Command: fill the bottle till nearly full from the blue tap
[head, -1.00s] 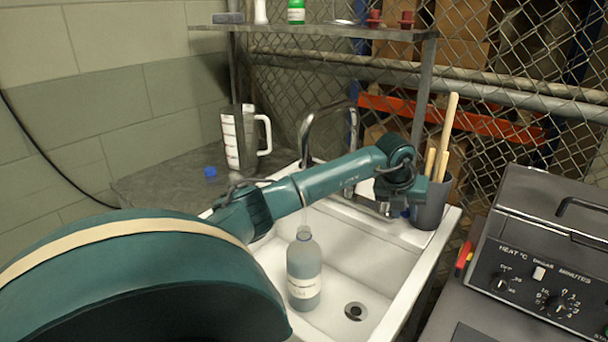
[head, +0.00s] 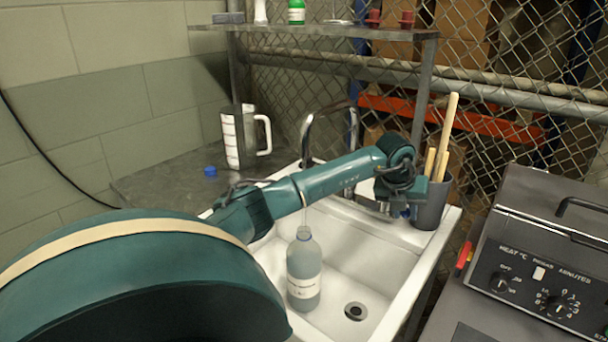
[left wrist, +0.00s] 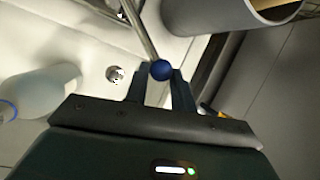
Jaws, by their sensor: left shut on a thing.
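The bottle (head: 304,272), clear with a white label, stands upright and uncapped in the white sink. A thin pale stream (head: 304,215) shows below my arm, above its mouth. The bottle looks blue-grey inside; I cannot make out the exact level. The metal tap (head: 329,120) arches behind my arm, its outlet hidden. My left gripper (head: 394,208) reaches across the sink to the tap's lever. In the left wrist view, it is shut on the blue knob (left wrist: 161,70), with the bottle (left wrist: 42,92) to the left. My right gripper is not in view.
A blue cap (head: 210,171) and a measuring jug (head: 232,140) sit on the left counter. A grey holder (head: 430,208) with wooden handles stands close beside my gripper. A control box (head: 545,255) is at right. The drain (head: 355,311) is clear.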

